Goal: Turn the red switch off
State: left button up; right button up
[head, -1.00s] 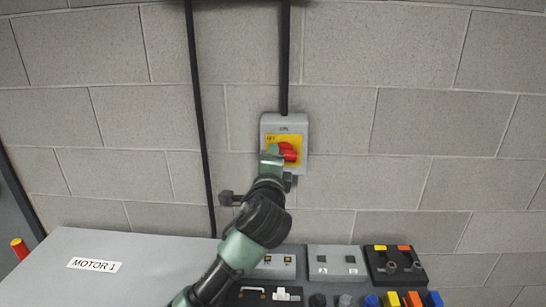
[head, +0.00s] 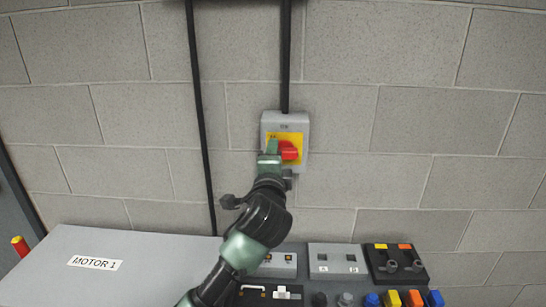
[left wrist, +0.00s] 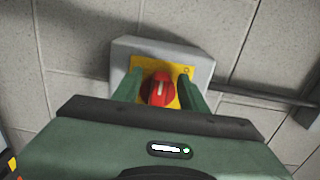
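The red switch (head: 289,151) is a rotary knob on a yellow plate (head: 296,138) in a grey wall box (head: 303,122). In the left wrist view the red knob (left wrist: 160,90) has a pale line on its face. My left gripper (head: 274,149) is at the switch and covers part of the knob and plate in the head view. In the left wrist view its two green fingers (left wrist: 159,86) are apart, one on each side of the knob, with yellow showing between. Whether either finger touches the knob cannot be told. My right gripper is out of view.
A grey cabinet labelled MOTOR 1 (head: 95,263) stands below left. Control boxes (head: 338,258) and coloured connectors (head: 414,299) lie below right. Black conduits (head: 200,110) run up the block wall. The wall around the switch box is otherwise clear.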

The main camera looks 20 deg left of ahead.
pick_arm(q)
jog(key=b+v, duration=0.2)
jog(key=v, duration=0.5)
jog(key=shift+s, duration=0.4)
jog(key=shift+d, duration=0.15)
